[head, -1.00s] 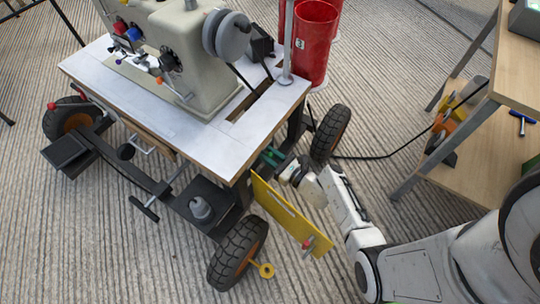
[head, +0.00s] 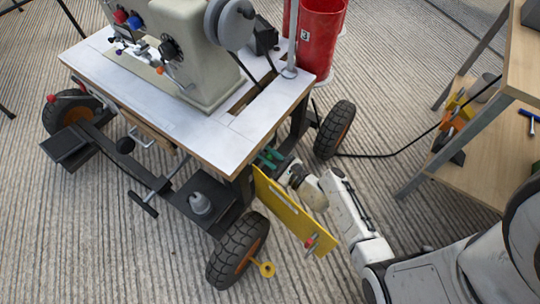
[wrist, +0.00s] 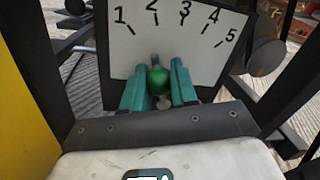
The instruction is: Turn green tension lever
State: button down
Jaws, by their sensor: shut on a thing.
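The green tension lever's round knob (wrist: 158,80) shows in the wrist view in front of a white dial plate (wrist: 130,55) numbered 1 to 5. My gripper (wrist: 159,84) has its teal fingers on either side of the knob and is shut on it. The lever stands below the space between 2 and 3, nearest the 2. In the head view my gripper (head: 270,157) reaches under the right edge of the sewing machine table, beside a yellow panel (head: 292,210). The knob is hidden there.
The white-topped table (head: 215,130) carries a sewing machine (head: 195,55) and stands on a wheeled frame with black tyres (head: 238,250). Red bins (head: 318,45) stand behind it. A wooden shelf (head: 490,150) is at the right. A dark cable crosses the floor between.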

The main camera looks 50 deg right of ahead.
jog(key=shift+a+f, duration=0.1)
jog(key=shift+f, duration=0.1)
jog(key=c, duration=0.9)
grip_release()
jog(key=shift+r, duration=0.1)
jog(key=s+p, duration=0.1)
jog(key=s, duration=0.2)
jog(key=s+p, duration=0.1)
jog(key=s, duration=0.6)
jog(key=shift+s+a+f+p, duration=0.25)
jog(key=shift+s+a+p, duration=0.15)
